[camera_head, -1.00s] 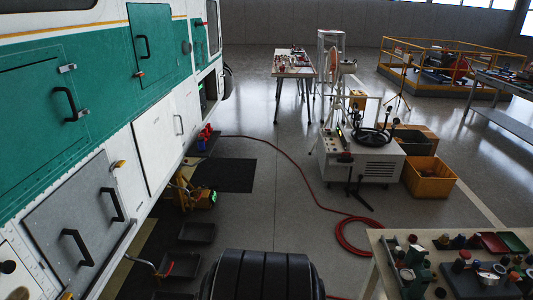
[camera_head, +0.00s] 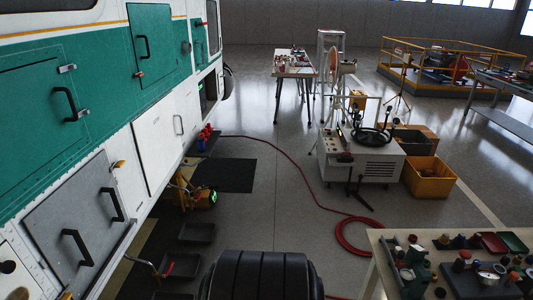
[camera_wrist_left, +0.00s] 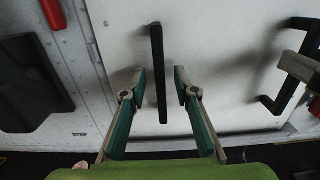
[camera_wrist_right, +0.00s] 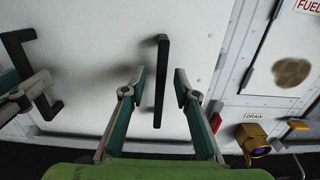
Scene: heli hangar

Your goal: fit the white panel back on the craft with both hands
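The white panel (camera_head: 62,212), greyish in the head view, is at the lower left on the craft's side (camera_head: 150,140). It has two black handles. Whether it sits flush cannot be told. In the left wrist view my open left gripper (camera_wrist_left: 160,75) has a finger on each side of one handle (camera_wrist_left: 156,42), with gaps between. In the right wrist view my open right gripper (camera_wrist_right: 159,75) stands likewise around the other handle (camera_wrist_right: 163,46). Each wrist view shows the other gripper's fingers at its edge. Neither gripper shows in the head view.
A yellow device (camera_head: 196,195) and dark trays (camera_head: 182,265) are on the floor beside the craft. A table with tools (camera_head: 385,240) is at the lower right.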

